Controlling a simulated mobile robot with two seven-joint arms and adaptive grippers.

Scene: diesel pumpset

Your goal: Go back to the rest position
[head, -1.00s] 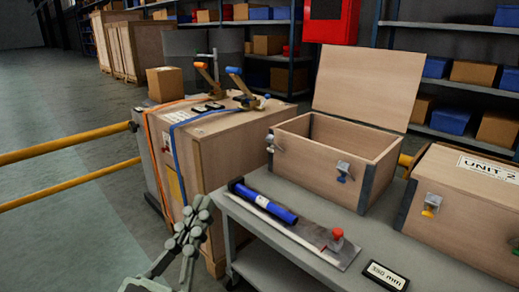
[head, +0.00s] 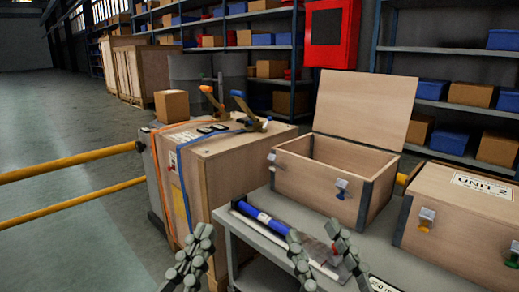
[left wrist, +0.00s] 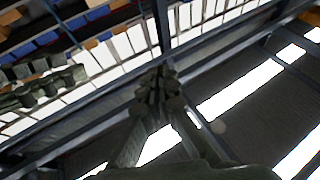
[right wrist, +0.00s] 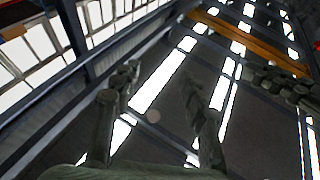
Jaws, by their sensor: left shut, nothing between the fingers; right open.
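My left gripper (head: 203,236) is in the lower left middle of the head view, raised in front of the large wooden crate. Its fingers are together and empty, as the left wrist view (left wrist: 160,85) also shows. My right gripper (head: 318,240) is at the bottom of the head view, in front of the grey cart top. Its two fingers are spread with nothing between them, as the right wrist view (right wrist: 158,82) also shows. Both wrist views look up at the roof and its bright skylights. The right gripper hides part of the things on the cart.
A grey cart (head: 245,238) carries an open wooden box (head: 320,183), a closed box marked UNIT 2 (head: 460,225) and a blue tube (head: 262,217). A strapped wooden crate (head: 225,175) stands left of it. Yellow rails (head: 70,162) cross the left; floor beyond is clear.

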